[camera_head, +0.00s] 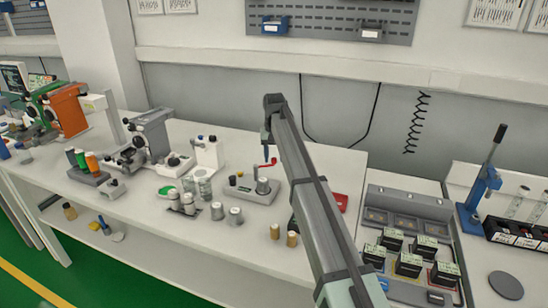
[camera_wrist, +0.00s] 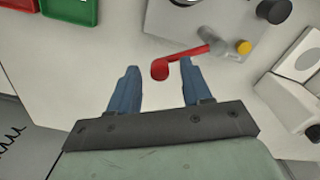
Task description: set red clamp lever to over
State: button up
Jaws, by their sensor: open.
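The red clamp lever (camera_wrist: 185,61) runs from its pivot at the grey clamp unit (camera_wrist: 195,18) to a round knob end lying between my fingertips in the wrist view. In the head view the lever (camera_head: 267,163) sits above the grey unit (camera_head: 238,190) in mid-bench. My gripper (camera_wrist: 159,67) is open, with one blue finger on each side of the lever's knob end; I cannot tell whether the right finger touches it. In the head view my gripper (camera_head: 267,145) points down just above the lever, and my arm hides part of the bench behind.
A yellow button (camera_wrist: 243,47) and a black knob (camera_wrist: 272,11) are near the lever's pivot. A white fixture (camera_wrist: 288,103) stands at the right. A green tray (camera_wrist: 68,12) lies upper left. Metal cylinders (camera_head: 235,216) stand near the bench's front.

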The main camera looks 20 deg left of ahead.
jog(key=shift+f, duration=0.35)
grip_shut()
dwell(0.3)
